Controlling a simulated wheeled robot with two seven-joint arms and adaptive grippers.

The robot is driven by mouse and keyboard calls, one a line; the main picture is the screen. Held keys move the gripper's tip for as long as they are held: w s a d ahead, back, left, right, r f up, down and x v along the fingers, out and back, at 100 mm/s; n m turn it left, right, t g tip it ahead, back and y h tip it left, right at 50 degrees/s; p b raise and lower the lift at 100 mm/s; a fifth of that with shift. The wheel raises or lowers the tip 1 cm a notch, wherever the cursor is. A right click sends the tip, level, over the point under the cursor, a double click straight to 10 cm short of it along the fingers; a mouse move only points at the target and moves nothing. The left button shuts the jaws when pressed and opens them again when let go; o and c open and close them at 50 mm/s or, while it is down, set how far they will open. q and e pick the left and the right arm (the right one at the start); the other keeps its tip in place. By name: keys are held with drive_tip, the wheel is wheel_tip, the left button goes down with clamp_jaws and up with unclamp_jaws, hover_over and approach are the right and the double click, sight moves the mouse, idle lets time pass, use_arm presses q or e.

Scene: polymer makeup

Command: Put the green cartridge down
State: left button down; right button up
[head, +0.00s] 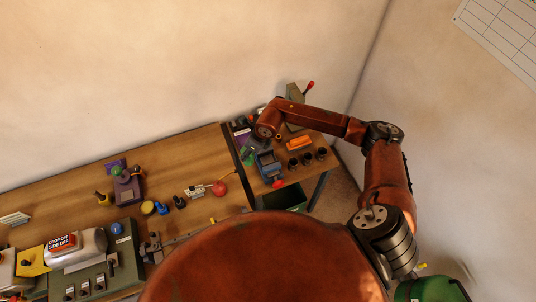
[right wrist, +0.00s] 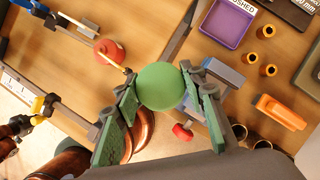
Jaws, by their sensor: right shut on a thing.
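The green cartridge shows its round end (right wrist: 160,86) in the right wrist view, between the fingers of my right gripper (right wrist: 158,76). The gripper is shut on it. In the head view the green cartridge (head: 247,155) shows small near the left edge of the right-hand bench, beside my right arm's end. The right gripper itself is mostly hidden there by the arm. In the wrist view, a blue device (right wrist: 228,74) lies partly behind the gripper, and I cannot tell the gap below the cartridge. My left gripper is not in view.
A purple tray (right wrist: 228,22), brass rings (right wrist: 267,32) and an orange block (right wrist: 280,112) lie on the right-hand bench. A green bin (head: 283,197) stands below.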

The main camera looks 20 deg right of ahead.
drive_tip(key=shift+w+d+f+b, duration=0.45)
drive_tip(key=shift+d+f+b, duration=0.7)
drive_tip(key=shift+d+f, duration=0.75)
drive_tip(key=shift+w+d+f+b, duration=0.45)
drive_tip(key=shift+d+f+b, duration=0.7)
drive_tip(key=shift+d+f, duration=0.7)
drive_tip(key=shift+w+d+f+b, duration=0.45)
drive_tip(key=shift+d+f+b, duration=0.7)
drive_tip(key=shift+d+f, duration=0.75)
drive_tip(key=shift+a+f, duration=0.3)
drive_tip(key=o, duration=1.2)
